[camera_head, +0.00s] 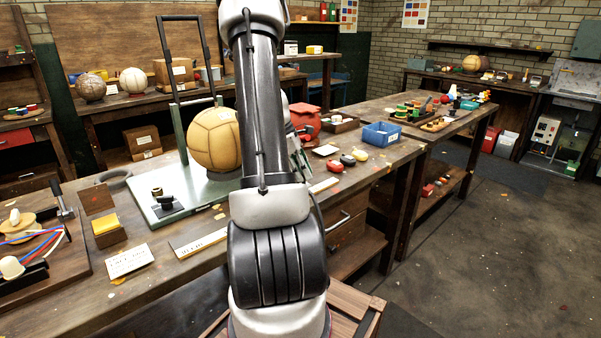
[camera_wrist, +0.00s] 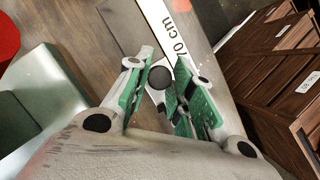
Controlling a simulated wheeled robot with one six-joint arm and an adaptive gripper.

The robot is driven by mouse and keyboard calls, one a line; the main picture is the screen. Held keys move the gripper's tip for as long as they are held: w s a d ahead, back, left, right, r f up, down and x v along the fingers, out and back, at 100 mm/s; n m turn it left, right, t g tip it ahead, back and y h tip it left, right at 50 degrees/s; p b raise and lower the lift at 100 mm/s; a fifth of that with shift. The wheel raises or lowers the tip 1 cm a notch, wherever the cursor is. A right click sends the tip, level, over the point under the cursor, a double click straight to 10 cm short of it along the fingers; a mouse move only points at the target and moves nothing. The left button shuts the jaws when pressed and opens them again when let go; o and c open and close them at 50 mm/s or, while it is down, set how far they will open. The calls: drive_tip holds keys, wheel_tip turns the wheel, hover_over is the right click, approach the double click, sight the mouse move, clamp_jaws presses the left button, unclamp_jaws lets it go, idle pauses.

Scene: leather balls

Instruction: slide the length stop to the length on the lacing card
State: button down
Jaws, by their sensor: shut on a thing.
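In the wrist view my gripper (camera_wrist: 164,68) has its green-padded fingers closed around the small dark round knob of the length stop (camera_wrist: 159,77). The stop sits at a white scale strip (camera_wrist: 163,22) near the bench edge. The mark "70 cm" is printed on the strip beside it. In the head view the strip (camera_head: 199,243) runs along the bench front, and my arm hides its middle and the stop. The lacing card (camera_head: 128,260) is a white card with handwriting too small to read, lying on the bench left of the strip.
A tan leather ball (camera_head: 214,139) stands on a pale green base plate (camera_head: 196,194) behind the strip. A blue bin (camera_head: 381,134) and small red and yellow items lie to the right. Drawers are below the bench edge.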

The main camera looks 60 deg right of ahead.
drive_tip(key=c, duration=1.5)
unclamp_jaws()
drive_tip(key=v, duration=1.2)
